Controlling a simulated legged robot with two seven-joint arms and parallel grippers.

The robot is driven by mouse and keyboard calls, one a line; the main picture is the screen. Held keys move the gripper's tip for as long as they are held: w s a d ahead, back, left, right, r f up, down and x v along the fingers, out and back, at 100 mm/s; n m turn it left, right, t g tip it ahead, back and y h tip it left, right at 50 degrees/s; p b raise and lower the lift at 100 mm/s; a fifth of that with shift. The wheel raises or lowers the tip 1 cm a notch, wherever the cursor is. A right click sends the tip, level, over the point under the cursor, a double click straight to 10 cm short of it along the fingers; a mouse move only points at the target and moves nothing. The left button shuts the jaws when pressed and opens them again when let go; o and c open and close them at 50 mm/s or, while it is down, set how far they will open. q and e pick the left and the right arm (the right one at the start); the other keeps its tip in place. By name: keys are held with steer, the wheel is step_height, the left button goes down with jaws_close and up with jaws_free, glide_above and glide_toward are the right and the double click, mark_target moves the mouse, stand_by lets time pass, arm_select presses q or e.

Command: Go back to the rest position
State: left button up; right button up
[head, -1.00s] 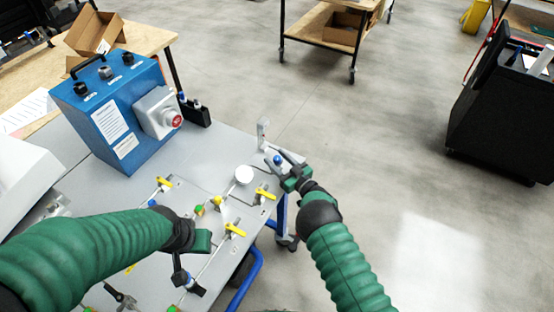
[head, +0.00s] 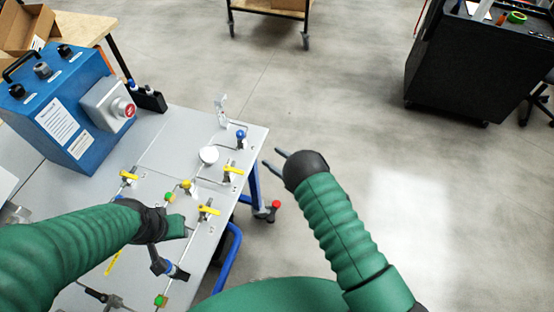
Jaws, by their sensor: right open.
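My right gripper (head: 273,157) is off the right edge of the grey table (head: 190,125), over the floor. Its two dark fingers are apart with nothing between them. My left gripper (head: 174,228) is over the front part of the table, beside the valve panel. Its fingers are not clear against the dark fittings, so I cannot tell whether it is open or shut. The tabletop carries thin tubing with several yellow-handled valves (head: 208,212), a round white gauge (head: 208,155) and a blue-topped fitting (head: 240,134).
A blue box (head: 55,120) with a red button stands at the back left of the table. A blue table frame (head: 229,262) shows below the right edge. A black cabinet (head: 460,70) stands at the upper right. The floor (head: 350,110) between is clear.

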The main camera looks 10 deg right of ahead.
steer(key=shift+s+d, duration=0.2)
steer(key=shift+s, duration=0.1)
steer(key=w+d+r+m+g+h, duration=0.25)
steer(key=d+r+m+h, duration=0.35)
steer(key=d+h, duration=0.4)
steer(key=s+r+m+g, duration=0.1)
steer(key=s+g, duration=0.3)
steer(key=s, duration=0.9)
steer(key=s+a+r+g+h, duration=0.1)
steer(key=s+r+g, duration=0.2)
steer(key=s, duration=0.9)
steer(key=shift+s+r+m+g, duration=0.25)
steer(key=shift+s+m+g, duration=0.15)
steer(key=shift+g, duration=0.55)
stand_by(0.5)
